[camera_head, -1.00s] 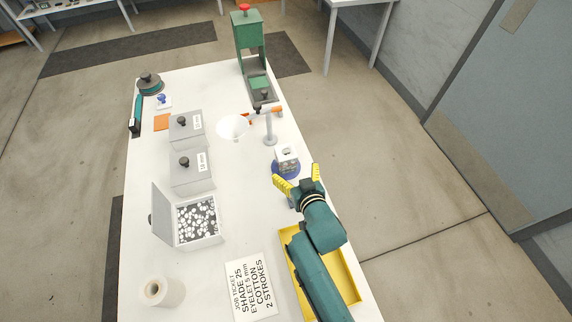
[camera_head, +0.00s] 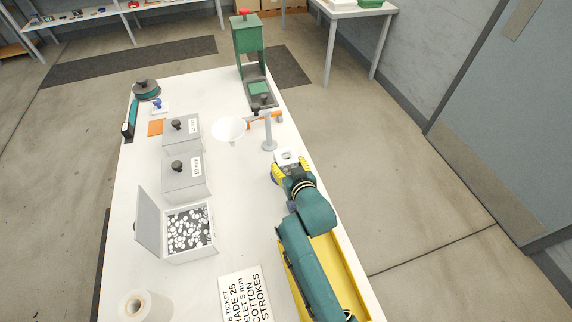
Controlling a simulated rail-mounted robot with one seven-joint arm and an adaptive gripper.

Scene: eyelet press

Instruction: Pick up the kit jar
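The kit jar appears to be the small pale jar (camera_head: 286,157) near the right edge of the white table. It stands on a round blue base, now mostly hidden behind my gripper. My gripper (camera_head: 291,169) is right at the near side of the jar. Its yellow fingers are spread apart, one at the jar's left and the other toward its right. The arm hides the lower part of the jar, so I cannot tell whether the fingers touch it.
A grey post (camera_head: 268,133) and a white funnel-like dish (camera_head: 229,129) stand just beyond the jar. The green press (camera_head: 248,45) is at the far end. Grey boxes (camera_head: 184,177) and an open box of eyelets (camera_head: 150,222) are left. A yellow tray (camera_head: 351,280) lies under my arm.

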